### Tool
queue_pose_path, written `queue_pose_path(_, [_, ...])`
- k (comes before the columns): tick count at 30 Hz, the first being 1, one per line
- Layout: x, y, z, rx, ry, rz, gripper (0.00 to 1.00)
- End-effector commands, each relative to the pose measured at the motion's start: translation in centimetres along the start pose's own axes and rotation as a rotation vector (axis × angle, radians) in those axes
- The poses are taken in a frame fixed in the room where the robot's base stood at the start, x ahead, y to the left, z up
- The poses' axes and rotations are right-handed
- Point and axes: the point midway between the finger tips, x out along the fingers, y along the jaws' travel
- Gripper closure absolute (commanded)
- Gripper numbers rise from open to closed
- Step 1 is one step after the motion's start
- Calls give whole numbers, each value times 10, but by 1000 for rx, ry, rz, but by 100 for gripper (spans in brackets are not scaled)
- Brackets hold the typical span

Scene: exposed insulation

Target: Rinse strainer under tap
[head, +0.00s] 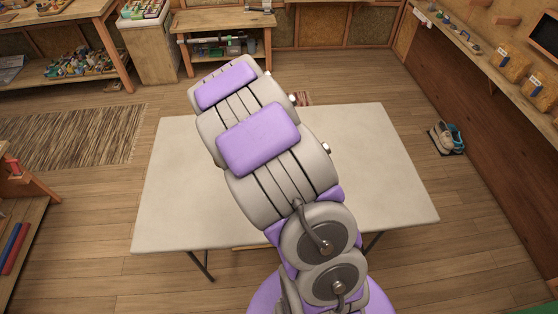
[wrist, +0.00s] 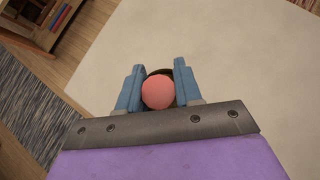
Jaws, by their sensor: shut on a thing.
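In the wrist view my gripper (wrist: 159,72) has its blue fingers on either side of a round pink thing (wrist: 158,92) and is shut on it. A dark brown edge shows just behind the pink thing. I cannot tell whether this is part of the strainer, as only its near end shows. The gripper is above the pale table. In the head view my arm hides the gripper and what it holds. I see no tap in either view.
The pale table (head: 390,180) looks bare where my arm does not cover it. A striped rug (head: 70,137) lies on the floor at left. A wooden workbench (head: 222,22) stands at the back. Shoes (head: 447,138) sit by the right wall, below a long shelf (head: 480,55) with items.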

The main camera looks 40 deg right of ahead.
Motion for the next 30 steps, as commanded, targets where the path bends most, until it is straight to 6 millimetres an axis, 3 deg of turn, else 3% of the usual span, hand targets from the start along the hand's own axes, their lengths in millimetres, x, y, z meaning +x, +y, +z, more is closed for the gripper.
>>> queue_pose_path(12, [16, -48, -47, -21, 2, 12, 98])
queue_pose_path(30, [14, -124, -121, 0, 3, -14, 97])
